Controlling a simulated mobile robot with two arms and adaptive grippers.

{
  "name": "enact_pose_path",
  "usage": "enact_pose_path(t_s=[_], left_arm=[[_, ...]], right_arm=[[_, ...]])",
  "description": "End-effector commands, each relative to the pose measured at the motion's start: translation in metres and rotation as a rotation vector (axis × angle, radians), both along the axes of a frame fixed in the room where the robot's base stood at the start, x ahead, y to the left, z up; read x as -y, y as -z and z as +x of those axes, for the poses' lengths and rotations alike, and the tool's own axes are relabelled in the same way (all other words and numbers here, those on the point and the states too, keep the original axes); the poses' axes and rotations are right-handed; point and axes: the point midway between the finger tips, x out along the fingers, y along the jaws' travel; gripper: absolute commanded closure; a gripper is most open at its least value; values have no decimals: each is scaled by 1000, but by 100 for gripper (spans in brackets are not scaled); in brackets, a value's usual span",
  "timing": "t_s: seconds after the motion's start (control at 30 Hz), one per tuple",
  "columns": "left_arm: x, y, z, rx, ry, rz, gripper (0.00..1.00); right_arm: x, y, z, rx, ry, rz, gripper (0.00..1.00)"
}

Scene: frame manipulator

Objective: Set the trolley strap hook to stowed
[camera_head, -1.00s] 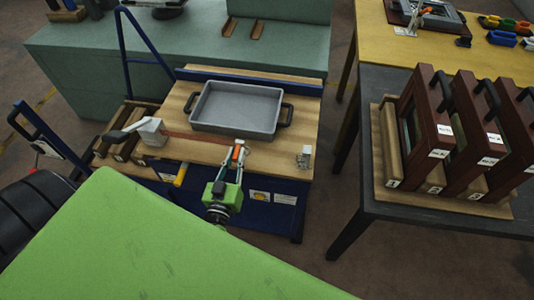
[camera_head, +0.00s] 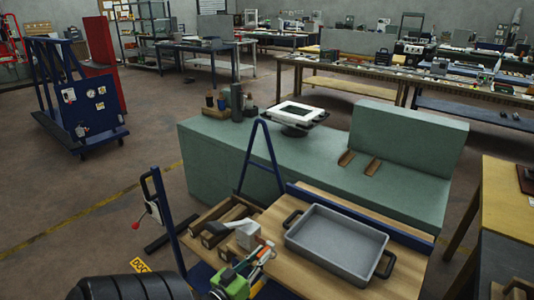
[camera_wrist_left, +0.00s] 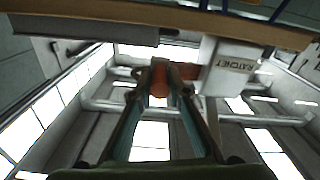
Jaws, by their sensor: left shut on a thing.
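The trolley's wooden top (camera_head: 275,225) carries a grey tray (camera_head: 335,243) with black handles and, at its left, a pale ratchet block (camera_head: 248,235) with a lever. My left gripper (camera_head: 265,256) is at the top's front edge, just right of and in front of the ratchet. In the left wrist view its fingers (camera_wrist_left: 160,82) are shut on a small orange-red piece (camera_wrist_left: 159,88), which looks like the strap hook. The block marked RATCHET (camera_wrist_left: 235,66) shows to the right of the fingertips there. The hook's exact shape is hidden by the fingers. My right gripper is out of view.
A blue frame (camera_head: 262,155) rises behind the top, and a blue post (camera_head: 165,215) stands at left. A green bench (camera_head: 330,150) is close behind the trolley. The floor at left is mostly free.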

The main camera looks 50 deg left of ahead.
Motion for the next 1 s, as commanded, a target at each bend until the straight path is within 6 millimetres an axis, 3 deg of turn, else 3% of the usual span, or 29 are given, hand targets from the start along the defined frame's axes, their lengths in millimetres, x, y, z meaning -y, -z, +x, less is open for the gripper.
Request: enact_pose_path(t_s=[0.27,0.3,0.37,0.77,1.0], left_arm=[[0,0,0,-1,-1,0,100],[0,0,0,-1,-1,0,81],[0,0,0,-1,-1,0,67],[1,1,-4,-2,-1,-1,67],[12,2,-42,-6,-1,-2,67]], right_arm=[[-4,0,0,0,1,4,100],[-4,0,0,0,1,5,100],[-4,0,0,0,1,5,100],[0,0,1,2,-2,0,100],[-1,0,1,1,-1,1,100]])
